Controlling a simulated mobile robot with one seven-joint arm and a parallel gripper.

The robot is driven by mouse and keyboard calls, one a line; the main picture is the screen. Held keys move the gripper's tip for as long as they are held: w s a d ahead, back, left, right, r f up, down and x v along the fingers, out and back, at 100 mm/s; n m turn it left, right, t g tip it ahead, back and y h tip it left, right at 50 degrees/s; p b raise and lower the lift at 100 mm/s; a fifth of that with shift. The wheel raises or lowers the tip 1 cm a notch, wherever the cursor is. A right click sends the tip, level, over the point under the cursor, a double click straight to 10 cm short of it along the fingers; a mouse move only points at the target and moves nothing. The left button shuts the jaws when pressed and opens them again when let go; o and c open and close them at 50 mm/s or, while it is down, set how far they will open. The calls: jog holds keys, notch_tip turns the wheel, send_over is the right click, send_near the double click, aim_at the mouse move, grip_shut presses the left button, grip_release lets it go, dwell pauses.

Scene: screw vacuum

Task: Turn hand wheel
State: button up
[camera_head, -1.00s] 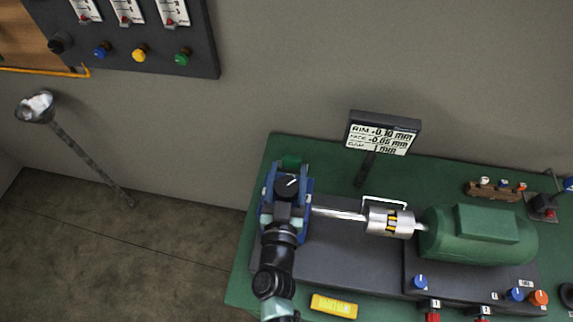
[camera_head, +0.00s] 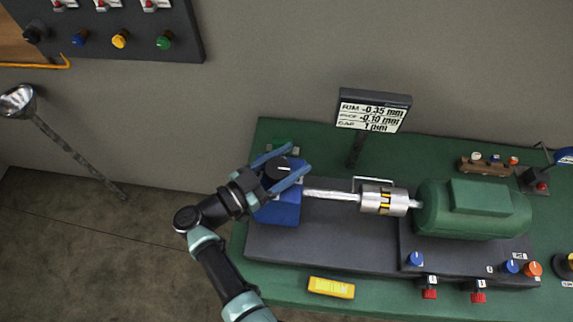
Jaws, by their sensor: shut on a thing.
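A round black hand wheel (camera_head: 278,170) with a small white mark sits on top of a blue housing (camera_head: 280,208) at the left end of the bench. My gripper (camera_head: 281,166) comes in from the lower left, with one blue finger on each side of the wheel. It is shut on the wheel. The fingers and wrist cover parts of the wheel's rim and the housing. A display (camera_head: 372,112) behind reads RIM -0.35 mm, a second line of about -0.10 mm, and GAP 1 mm.
A shaft and silver coupling (camera_head: 384,199) run right from the housing to a green motor (camera_head: 474,208). A yellow box (camera_head: 331,287) lies near the front of the green bench (camera_head: 290,284). Several knobs line the front right. A lamp (camera_head: 18,100) stands at far left.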

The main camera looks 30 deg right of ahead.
jog(key=m+g+b, duration=0.1)
jog(key=g+b, duration=0.1)
jog(key=m+g+b, duration=0.2)
jog(key=s+f+m+g+b, duration=0.1)
jog(key=g+b, duration=0.1)
jog(key=g, duration=0.1)
jog(key=shift+m, duration=0.3)
jog(key=m+g+b, duration=0.1)
jog(key=g+b, duration=0.1)
jog(key=b, duration=0.1)
jog(key=s+m+g+y+b, duration=0.1)
jog(key=g+b, duration=0.1)
jog(key=shift+a+r+m+b, duration=0.1)
jog(key=shift+a+m+b, duration=0.05)
jog(key=shift+m+b, duration=0.2)
jog(key=m+g+y+b, duration=0.1)
jog(key=g+b, duration=0.1)
jog(key=b, duration=0.3)
jog(key=shift+s+y, duration=0.1)
jog(key=shift+y, duration=0.2)
jog(key=m+g+y+b, duration=0.1)
jog(key=m+g+b, duration=0.1)
jog(key=b, duration=0.6)
jog(key=shift+s+a, duration=0.15)
jog(key=m+g+y+b, duration=0.1)
jog(key=b, duration=0.4)
jog(key=shift+s, duration=0.15)
jog(key=shift+a+r+m+g+y+b, duration=0.1)
jog(key=shift+r+m+g+y+b, duration=0.25)
jog(key=shift+b, duration=0.95)
